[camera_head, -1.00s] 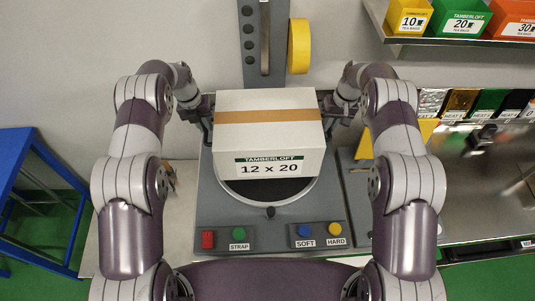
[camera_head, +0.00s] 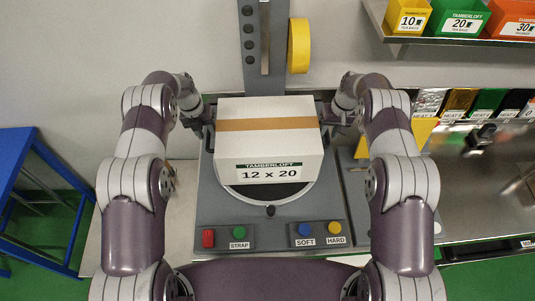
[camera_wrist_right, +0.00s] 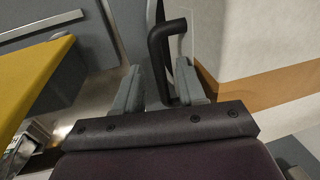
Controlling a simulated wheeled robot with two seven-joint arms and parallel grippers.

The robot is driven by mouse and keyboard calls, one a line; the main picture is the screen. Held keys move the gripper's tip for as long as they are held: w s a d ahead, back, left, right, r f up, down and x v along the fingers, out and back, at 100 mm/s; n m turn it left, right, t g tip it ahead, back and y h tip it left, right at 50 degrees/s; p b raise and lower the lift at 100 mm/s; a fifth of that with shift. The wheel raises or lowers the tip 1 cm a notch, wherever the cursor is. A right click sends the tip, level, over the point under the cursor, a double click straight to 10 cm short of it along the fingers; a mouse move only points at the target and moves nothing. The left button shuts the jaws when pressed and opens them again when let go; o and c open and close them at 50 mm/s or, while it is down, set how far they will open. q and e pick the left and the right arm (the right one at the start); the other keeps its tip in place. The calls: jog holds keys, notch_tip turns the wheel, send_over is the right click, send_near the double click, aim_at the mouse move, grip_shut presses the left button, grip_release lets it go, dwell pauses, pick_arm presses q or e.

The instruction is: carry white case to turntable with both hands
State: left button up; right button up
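The white case (camera_head: 268,150) has a tan tape band and a "TAMBERLOFT 12 x 20" label on its front. It sits level over the round turntable (camera_head: 270,203), whose front rim shows below it; whether it touches is unclear. My left gripper (camera_head: 207,125) is at the case's left side, its fingers too small to read. My right gripper (camera_head: 333,121) is at the right side. In the right wrist view, its two fingers (camera_wrist_right: 158,85) stand apart on either side of a black handle (camera_wrist_right: 161,45), with gaps visible. The case's white wall (camera_wrist_right: 235,40) is beside them.
A panel with red, green, blue and yellow buttons (camera_head: 270,235) lies in front of the turntable. A grey column (camera_head: 263,45) with a yellow roll (camera_head: 299,46) stands behind. A shelf of boxes (camera_head: 440,38) is at upper right, a blue stand (camera_head: 35,200) at left.

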pick_arm(q)
jog(key=shift+s, duration=0.1)
pick_arm(e)
jog(key=shift+r, duration=0.1)
pick_arm(q)
jog(key=shift+r, duration=0.25)
pick_arm(e)
jog(key=shift+r, duration=0.1)
pick_arm(q)
notch_tip(320, 180, up, 7)
jog(key=a, duration=0.1)
jog(key=shift+a, duration=0.15)
pick_arm(e)
notch_tip(320, 180, up, 7)
jog(key=d, duration=0.1)
jog(key=shift+d, duration=0.15)
dwell(0.4)
